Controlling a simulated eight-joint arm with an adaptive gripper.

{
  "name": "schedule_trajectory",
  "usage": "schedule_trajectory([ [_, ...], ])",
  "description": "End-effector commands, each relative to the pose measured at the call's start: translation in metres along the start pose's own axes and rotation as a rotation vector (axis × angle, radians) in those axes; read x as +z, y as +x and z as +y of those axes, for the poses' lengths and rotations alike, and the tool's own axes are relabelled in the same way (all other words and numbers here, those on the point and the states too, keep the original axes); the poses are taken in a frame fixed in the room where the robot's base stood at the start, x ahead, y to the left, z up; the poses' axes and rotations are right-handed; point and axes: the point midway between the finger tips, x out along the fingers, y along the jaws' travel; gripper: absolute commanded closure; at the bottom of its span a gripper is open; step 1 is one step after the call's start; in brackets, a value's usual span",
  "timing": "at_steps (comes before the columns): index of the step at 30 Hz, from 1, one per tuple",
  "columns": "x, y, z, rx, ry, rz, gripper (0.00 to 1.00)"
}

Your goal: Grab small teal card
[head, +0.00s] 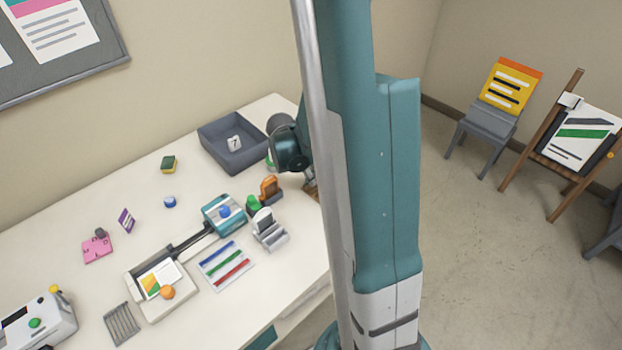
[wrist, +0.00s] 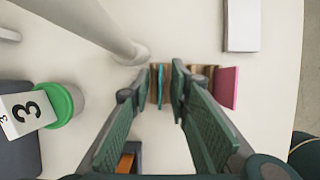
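The small teal card (wrist: 160,86) stands edge-up in the wooden rack (wrist: 205,71) in the wrist view. Only its thin upper edge shows, between the tips of my gripper (wrist: 164,82). The green fingers are apart, with visible space beside the card, so my gripper is open around it. A pink card (wrist: 228,88) stands at the right end of the rack, outside the right finger. In the head view my column hides the fingertips and most of the rack; the teal card cannot be seen there.
A green round container (wrist: 66,104) and a white block marked 3 (wrist: 25,112) are left of my fingers. A white flat object (wrist: 242,25) lies beyond the rack. A grey tray (head: 215,152) stands at the table's back; several laminating items cover the table's middle.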

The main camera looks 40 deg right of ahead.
Motion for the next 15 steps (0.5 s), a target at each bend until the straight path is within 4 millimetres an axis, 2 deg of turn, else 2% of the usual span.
schedule_trajectory([
  [4,0.0000,0.0000,0.0000,0.000,0.000,0.000,0.82],
  [8,0.0000,0.0000,0.0000,0.000,0.000,0.000,0.99],
  [15,0.0000,-0.0001,0.0000,0.000,0.000,0.000,1.00],
])
